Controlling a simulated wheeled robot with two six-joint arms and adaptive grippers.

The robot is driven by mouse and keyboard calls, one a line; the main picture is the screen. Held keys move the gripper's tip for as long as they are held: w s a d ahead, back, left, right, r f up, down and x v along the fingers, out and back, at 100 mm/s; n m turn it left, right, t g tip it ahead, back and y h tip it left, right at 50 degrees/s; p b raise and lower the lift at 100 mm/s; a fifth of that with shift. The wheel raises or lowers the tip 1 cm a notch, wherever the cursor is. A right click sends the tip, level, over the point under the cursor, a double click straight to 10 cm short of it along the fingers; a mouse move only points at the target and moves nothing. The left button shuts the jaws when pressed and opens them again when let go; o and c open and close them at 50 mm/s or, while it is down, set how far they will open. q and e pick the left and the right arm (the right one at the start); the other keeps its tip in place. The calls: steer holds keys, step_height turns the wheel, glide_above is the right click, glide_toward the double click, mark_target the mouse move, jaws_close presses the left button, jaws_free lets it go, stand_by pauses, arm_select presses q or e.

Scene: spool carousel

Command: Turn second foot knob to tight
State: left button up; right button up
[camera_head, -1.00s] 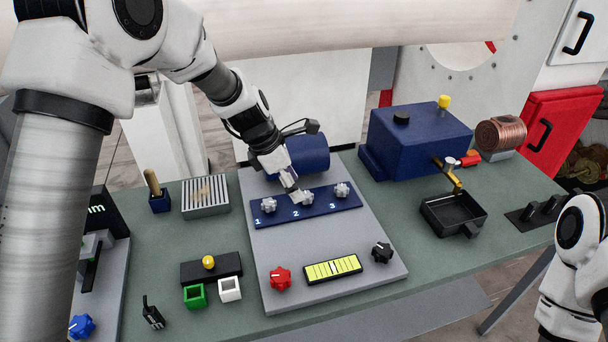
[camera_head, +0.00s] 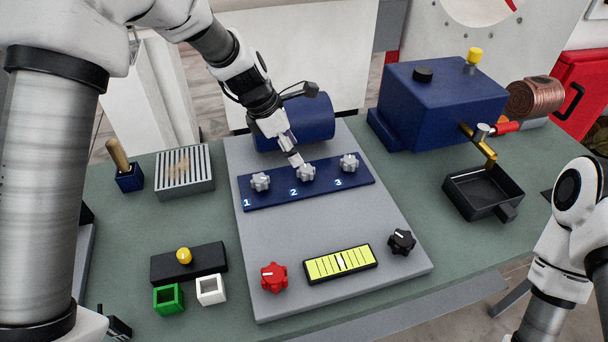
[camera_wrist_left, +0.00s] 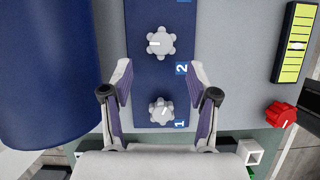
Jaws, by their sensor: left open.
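The second foot knob (camera_head: 306,173) is a grey lobed knob, the middle one of three on a blue strip (camera_head: 328,183) marked 1, 2, 3. In the left wrist view the second knob (camera_wrist_left: 160,43) has a white mark pointing left in the picture. My left gripper (camera_head: 296,160) is open just above and behind it in the head view. In the wrist view its fingers (camera_wrist_left: 160,74) are spread either side, their tips short of the second knob. Knob 1 (camera_wrist_left: 162,111) shows between the fingers, nearer the palm. My right gripper is out of view.
Knob 3 (camera_head: 349,162) is right of the second knob. A red knob (camera_head: 273,277), a yellow level gauge (camera_head: 340,263) and a black knob (camera_head: 401,241) are in front. The grey plate (camera_head: 300,232) between is clear.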

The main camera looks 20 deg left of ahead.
mark_target(304, 169)
arm_select(q)
steer(key=x, duration=0.6)
steer(key=shift+d+f, duration=0.2)
steer(key=shift+d, duration=0.1)
steer(key=shift+w+f, duration=0.25)
steer(key=shift+f, duration=0.15)
steer(key=shift+s+r, duration=0.1)
steer(key=shift+s, duration=0.05)
steer(key=shift+c, duration=1.1)
jaws_close()
